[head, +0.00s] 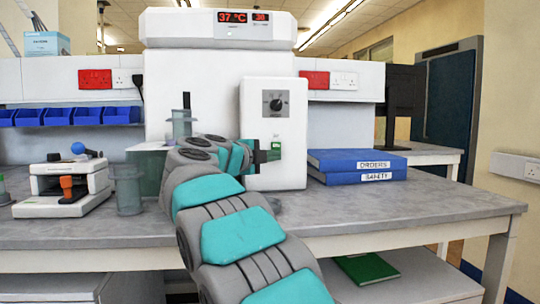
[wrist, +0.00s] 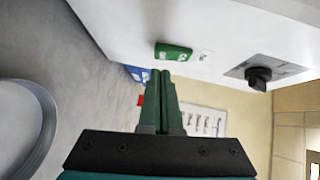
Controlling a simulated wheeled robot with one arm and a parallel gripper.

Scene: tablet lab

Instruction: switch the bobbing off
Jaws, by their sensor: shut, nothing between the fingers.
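A white control box (head: 274,120) stands upright on the bench, with a black dial knob (head: 276,102) on a grey plate and a small green switch (head: 276,143) below it. In the wrist view the green switch (wrist: 173,52) carries white marks, too small to read, and the black knob (wrist: 258,77) is to its right. My gripper (head: 272,155) is at the box front, just by the green switch. In the wrist view its fingers (wrist: 160,74) are together and empty, tips close to the switch; I cannot tell whether they touch it.
Blue binders (head: 357,166) lie stacked right of the box. A clear cylinder (head: 128,190) and a small white device with an orange part (head: 66,187) stand on the left. The tall white apparatus (head: 220,28) with red digits stands behind. The bench's right front is clear.

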